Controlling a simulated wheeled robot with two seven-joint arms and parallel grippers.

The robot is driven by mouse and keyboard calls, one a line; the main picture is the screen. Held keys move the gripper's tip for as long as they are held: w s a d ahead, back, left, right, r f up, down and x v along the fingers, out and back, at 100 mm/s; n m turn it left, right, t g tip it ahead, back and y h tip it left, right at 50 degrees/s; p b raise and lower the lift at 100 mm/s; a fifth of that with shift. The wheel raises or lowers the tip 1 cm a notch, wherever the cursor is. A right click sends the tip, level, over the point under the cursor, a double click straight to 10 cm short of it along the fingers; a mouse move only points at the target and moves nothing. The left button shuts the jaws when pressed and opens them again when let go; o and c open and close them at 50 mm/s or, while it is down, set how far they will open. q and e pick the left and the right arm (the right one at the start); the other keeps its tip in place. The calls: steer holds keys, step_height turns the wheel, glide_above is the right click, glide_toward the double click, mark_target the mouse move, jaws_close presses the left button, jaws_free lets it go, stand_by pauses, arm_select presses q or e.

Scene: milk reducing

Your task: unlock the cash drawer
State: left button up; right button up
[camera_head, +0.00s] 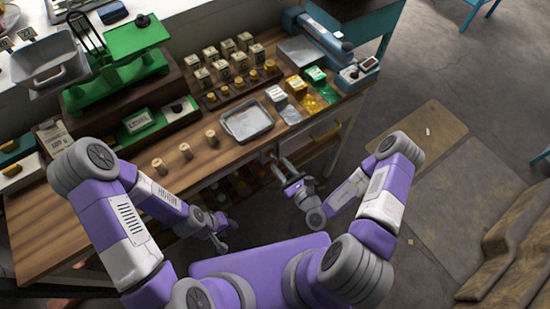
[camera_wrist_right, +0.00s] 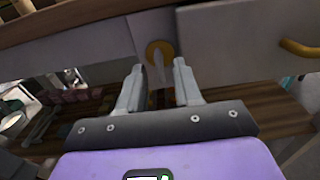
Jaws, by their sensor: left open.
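The cash drawer's dark front (camera_wrist_right: 222,45) is under the counter edge in the right wrist view. It has a round brass lock plate (camera_wrist_right: 152,47) with a slim silvery key-like piece (camera_wrist_right: 158,66) at it. My right gripper (camera_wrist_right: 158,85) is in front of the lock, its two fingers apart on either side of that piece; I see no contact. In the head view my right gripper (camera_head: 275,160) is at the counter front, below the metal tray, and the lock is too small to make out. My left gripper (camera_head: 219,240) is open and low by the counter's left part, away from the drawer.
A brass drawer handle (camera_wrist_right: 300,48) is right of the lock. On the wooden counter (camera_head: 200,160) are a metal tray (camera_head: 246,121), several wooden pegs (camera_head: 158,166), small boxes (camera_head: 228,47) and a green scale (camera_head: 135,38). Shelves with small items lie below.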

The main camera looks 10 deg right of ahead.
arm_select(q)
steer(key=shift+w+a+f, duration=0.1)
steer(key=shift+w+f, duration=0.05)
steer(key=shift+w, duration=0.2)
arm_select(e)
steer(key=shift+w+a, duration=0.3)
steer(key=shift+w, duration=0.35)
jaws_close()
arm_select(q)
steer(key=shift+r, duration=0.2)
arm_select(e)
steer(key=shift+r, duration=0.1)
arm_select(q)
steer(key=shift+r+p, duration=2.95)
steer(key=shift+p, duration=0.1)
arm_select(e)
steer(key=shift+d+f+m, duration=0.1)
steer(key=shift+f+m, duration=0.05)
steer(key=shift+m, duration=4.3)
steer(key=shift+d+f+m, duration=0.1)
steer(key=shift+m, duration=4.35)
